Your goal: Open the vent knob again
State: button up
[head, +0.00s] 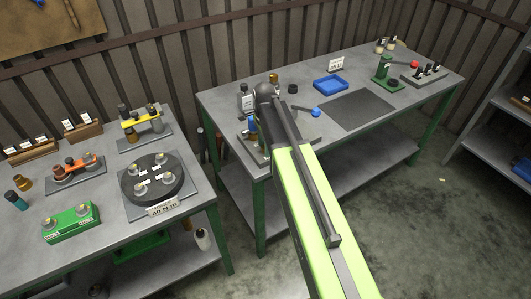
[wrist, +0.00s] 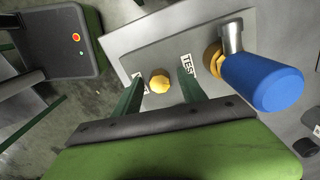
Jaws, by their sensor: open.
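In the wrist view a small faceted yellow knob (wrist: 160,84), which I take for the vent knob, sits on a grey panel (wrist: 150,38). My gripper (wrist: 161,72) is open, with one dark green finger on each side of the knob. The fingers look apart from it; how deep they reach around it I cannot tell. A label reading "TES", partly cut off, is by the right finger, and another is mostly hidden by the left one. In the head view my arm hides the knob and the fingertips.
A blue cylinder (wrist: 265,82) on a metal fitting stands close right of my gripper. In the head view, a blue-ended lever (head: 316,112), a blue tray (head: 331,84) and a dark mat (head: 360,110) lie right of my arm on the bench (head: 222,100).

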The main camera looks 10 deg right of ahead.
grip_shut()
dwell(0.3)
dwell(0.3)
jog(key=n, duration=0.5)
jog(key=shift+n, duration=0.4)
jog(key=n, duration=1.5)
jog(key=shift+n, duration=0.4)
